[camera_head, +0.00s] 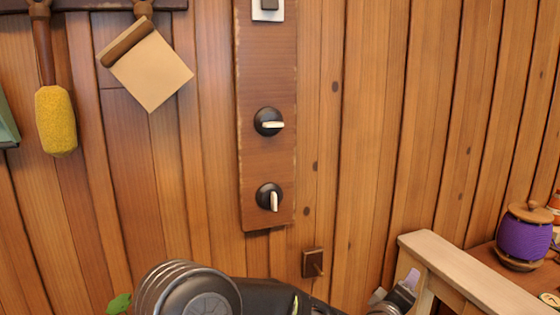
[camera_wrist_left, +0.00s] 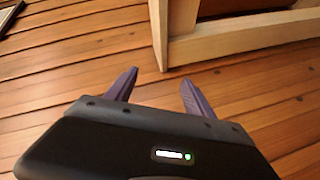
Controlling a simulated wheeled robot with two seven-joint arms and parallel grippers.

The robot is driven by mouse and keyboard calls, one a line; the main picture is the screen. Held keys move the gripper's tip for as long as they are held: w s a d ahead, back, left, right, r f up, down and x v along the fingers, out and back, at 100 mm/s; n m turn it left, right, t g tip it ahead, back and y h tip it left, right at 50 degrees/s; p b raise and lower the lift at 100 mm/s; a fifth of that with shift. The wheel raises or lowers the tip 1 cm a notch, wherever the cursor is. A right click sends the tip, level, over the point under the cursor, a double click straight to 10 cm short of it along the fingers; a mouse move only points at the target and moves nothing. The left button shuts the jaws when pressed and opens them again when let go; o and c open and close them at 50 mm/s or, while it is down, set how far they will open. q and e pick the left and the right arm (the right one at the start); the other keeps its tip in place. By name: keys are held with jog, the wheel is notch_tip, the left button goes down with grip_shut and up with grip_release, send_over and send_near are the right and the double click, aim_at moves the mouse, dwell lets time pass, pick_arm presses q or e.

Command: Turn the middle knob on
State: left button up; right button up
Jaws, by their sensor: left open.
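A tall dark wooden panel (camera_head: 267,65) on the wall carries two round black knobs, one above the other. The upper knob (camera_head: 268,121) has a cream pointer lying horizontal, its tip to the right. The lower knob (camera_head: 270,197) has its pointer near vertical. A white plate with a dark part (camera_head: 268,9) sits above them, cut off by the top edge. In the left wrist view my left gripper (camera_wrist_left: 158,76) is open and empty over the wooden floor, its dark purple fingers apart. It is away from the knobs. My right gripper cannot be clearly made out.
A pale wooden frame (camera_head: 470,272) stands at the lower right, beyond my left fingers. A purple spool (camera_head: 523,237) stands on a surface behind it. A small wooden block (camera_head: 313,263) sits on the wall below the panel. A yellow brush (camera_head: 55,120) and tan paper (camera_head: 152,70) hang left.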

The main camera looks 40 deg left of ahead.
pick_arm(q)
jog(key=a+r+n+t+y+b, duration=0.45)
jog(key=r+n, duration=0.45)
jog(key=r, duration=0.6)
jog(key=s+a+r+n+g+y, duration=0.2)
jog(key=s+a+r+n+y, duration=0.55)
jog(key=a+r+n, duration=0.35)
jog(key=n+g+y, duration=0.6)
jog(key=n+y, duration=0.1)
jog(key=n, duration=0.7)
send_near(272, 124)
jog(key=shift+w+a+f+b, duration=0.15)
jog(key=shift+w+a+b, duration=0.05)
jog(key=shift+w+b, duration=0.2)
pick_arm(e)
notch_tip(272, 124, down, 7)
jog(key=shift+w+r, duration=0.15)
jog(key=shift+r, duration=0.05)
pick_arm(q)
jog(key=shift+h, duration=0.3)
pick_arm(e)
jog(key=shift+a, duration=0.1)
pick_arm(q)
jog(key=p+x, duration=0.2)
jog(key=x, duration=0.5)
jog(key=shift+w+a+r, duration=0.25)
pick_arm(e)
notch_tip(272, 124, up, 2)
jog(key=shift+r, duration=0.25)
